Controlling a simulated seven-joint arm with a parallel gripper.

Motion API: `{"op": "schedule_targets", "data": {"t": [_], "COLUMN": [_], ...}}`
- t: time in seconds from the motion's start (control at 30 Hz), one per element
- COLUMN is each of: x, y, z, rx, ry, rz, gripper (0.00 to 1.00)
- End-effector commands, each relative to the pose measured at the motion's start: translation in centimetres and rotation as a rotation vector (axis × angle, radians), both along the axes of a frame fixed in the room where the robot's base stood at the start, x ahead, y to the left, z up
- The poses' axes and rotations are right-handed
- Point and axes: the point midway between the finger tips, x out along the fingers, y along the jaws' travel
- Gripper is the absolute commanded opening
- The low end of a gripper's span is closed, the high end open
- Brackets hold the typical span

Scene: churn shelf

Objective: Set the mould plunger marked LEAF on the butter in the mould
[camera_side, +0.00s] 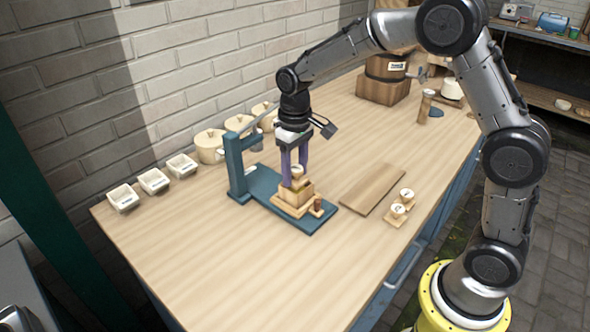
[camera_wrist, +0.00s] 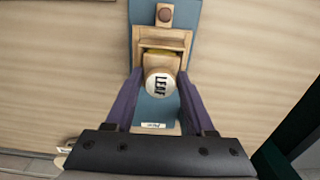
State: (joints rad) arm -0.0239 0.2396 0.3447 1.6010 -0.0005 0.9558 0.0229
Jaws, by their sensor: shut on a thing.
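The plunger marked LEAF (camera_wrist: 160,84) has a round pale top with dark letters, upright in the wrist view. My gripper (camera_side: 296,168) is shut on it, with its purple fingers on either side. The wooden mould (camera_wrist: 178,38) stands on the blue press base; it also shows in the side view (camera_side: 290,207). In the side view the plunger (camera_side: 297,171) is over the mould. Whether it touches the butter is hidden.
The blue press (camera_side: 237,165) has a post and arm just left of my gripper. Two other round-topped plungers (camera_side: 406,194) (camera_side: 397,210) stand at the right beside a bare wooden board (camera_side: 372,190). White tubs (camera_side: 154,180) and round crocks line the wall. The front table is clear.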

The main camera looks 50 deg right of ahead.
Motion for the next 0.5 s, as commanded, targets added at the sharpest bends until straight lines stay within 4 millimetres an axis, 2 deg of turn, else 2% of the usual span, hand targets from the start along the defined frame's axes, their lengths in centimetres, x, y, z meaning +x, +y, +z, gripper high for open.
{"op": "schedule_targets", "data": {"t": [0.5], "x": [0.01], "y": [0.00], "z": [-0.79], "rx": [0.000], "ry": [0.000], "rz": [0.000], "gripper": [0.01]}}
